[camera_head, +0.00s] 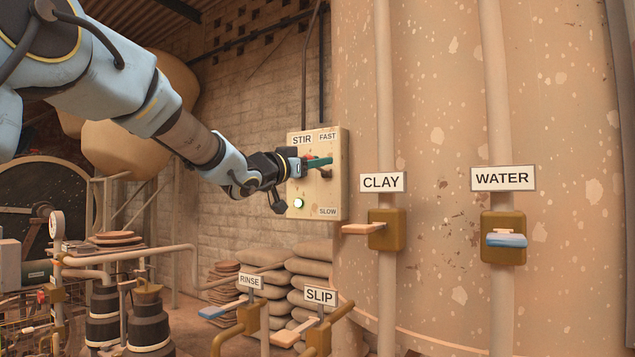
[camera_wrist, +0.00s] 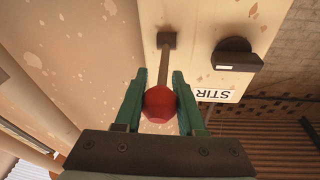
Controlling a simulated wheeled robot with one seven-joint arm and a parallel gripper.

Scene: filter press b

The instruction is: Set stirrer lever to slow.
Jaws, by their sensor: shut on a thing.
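The STIR box (camera_head: 335,195) is a pale panel with FAST at its top and SLOW at its bottom. The stirrer lever's stem (camera_wrist: 164,60) comes out of a dark mount in the wrist view and ends in a red knob (camera_wrist: 160,102). My gripper (camera_head: 318,162) is at the upper part of the box, just below the FAST label. In the wrist view its green fingers (camera_wrist: 160,100) are closed around the red knob, one on each side. The knob is mostly hidden by the gripper in the head view.
To the right are the CLAY valve (camera_head: 385,229) and WATER valve (camera_head: 503,238) on pipes. RINSE (camera_head: 251,282) and SLIP (camera_head: 320,296) signs stand below. Stacked sacks (camera_head: 312,268) lie beneath the box.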

